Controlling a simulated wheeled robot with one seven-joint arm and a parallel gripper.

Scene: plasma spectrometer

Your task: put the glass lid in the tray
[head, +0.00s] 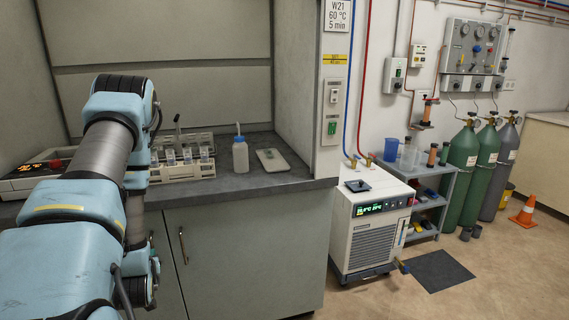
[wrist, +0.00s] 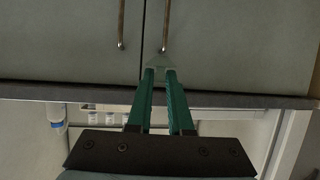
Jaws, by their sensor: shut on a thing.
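My gripper (wrist: 158,70) has long green fingers, close together at the tips, in the wrist view. It is shut on a small, pale, see-through piece (wrist: 157,62), which looks like the glass lid; its outline is faint against the cabinet doors. In the head view my arm hides the gripper and this piece. A flat, pale, shallow tray (head: 272,160) lies on the dark worktop, right of the wash bottle. Something thin and greenish seems to lie in it, too small to make out.
The worktop (head: 262,184) has a bare front strip. Cabinet doors (head: 235,255) are below. A chiller (head: 368,225) stands on the floor to the right.

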